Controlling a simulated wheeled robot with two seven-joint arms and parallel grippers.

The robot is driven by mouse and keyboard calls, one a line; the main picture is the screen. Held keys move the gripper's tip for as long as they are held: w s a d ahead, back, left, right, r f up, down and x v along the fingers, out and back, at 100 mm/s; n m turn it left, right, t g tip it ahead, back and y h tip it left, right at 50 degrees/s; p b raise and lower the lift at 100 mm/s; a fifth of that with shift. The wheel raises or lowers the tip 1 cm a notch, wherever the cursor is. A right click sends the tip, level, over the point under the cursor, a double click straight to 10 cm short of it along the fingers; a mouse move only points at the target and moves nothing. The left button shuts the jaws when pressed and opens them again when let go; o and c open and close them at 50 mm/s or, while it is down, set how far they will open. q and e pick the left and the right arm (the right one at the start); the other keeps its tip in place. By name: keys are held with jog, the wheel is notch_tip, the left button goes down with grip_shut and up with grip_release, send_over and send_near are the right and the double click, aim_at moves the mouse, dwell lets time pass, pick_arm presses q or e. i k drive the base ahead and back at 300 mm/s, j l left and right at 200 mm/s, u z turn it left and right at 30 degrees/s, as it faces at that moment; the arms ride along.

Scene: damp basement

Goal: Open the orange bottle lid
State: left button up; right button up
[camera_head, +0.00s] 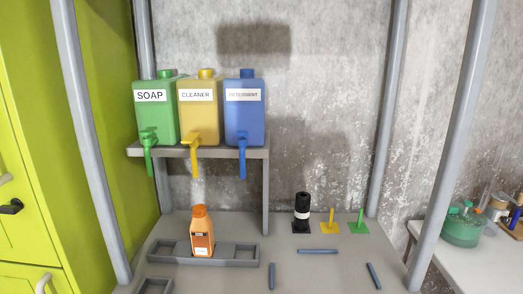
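An orange bottle (202,236) stands upright in a grey tray (245,255) on the grey table, left of the middle. Its orange lid (199,211) sits on top of the bottle. A dark label covers part of the bottle's front. Neither of my grippers shows in the head view.
Green soap (155,117), yellow cleaner (199,118) and blue detergent (244,118) dispensers stand on a raised shelf (225,153) behind the bottle. A black cylinder (302,206), yellow peg (331,222) and green peg (359,222) stand right. Grey posts frame the table.

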aim_at(197, 210)
jog(key=l, duration=0.75)
jog(key=i+l, duration=0.15)
jog(key=l, duration=0.6)
jog(key=u, duration=0.05)
